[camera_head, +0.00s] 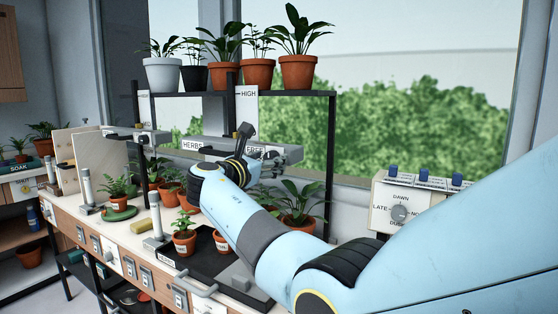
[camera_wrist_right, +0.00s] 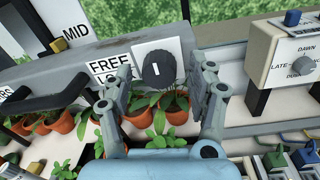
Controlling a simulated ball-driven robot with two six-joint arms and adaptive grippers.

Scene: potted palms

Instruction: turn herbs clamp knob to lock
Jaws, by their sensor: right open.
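The black clamp knob (camera_wrist_right: 156,71) sits on a white plate on a grey bar (camera_wrist_right: 60,85) in the right wrist view, its white pointer line nearly upright. A label reading FREE (camera_wrist_right: 108,64) is left of it; the word LOCK below is partly covered by my finger. My right gripper (camera_wrist_right: 164,82) is open, one finger on each side of the knob; contact is not visible. In the head view my right gripper (camera_head: 243,158) is at the bar near the HERBS label (camera_head: 192,145), and it hides the knob. My left gripper is in neither view.
Potted plants (camera_wrist_right: 175,107) stand just below the bar. More pots (camera_head: 298,72) stand on the high shelf above. A dial box (camera_head: 400,207) with blue switches is to the right. A black tray (camera_head: 205,262) with small pots lies on the bench.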

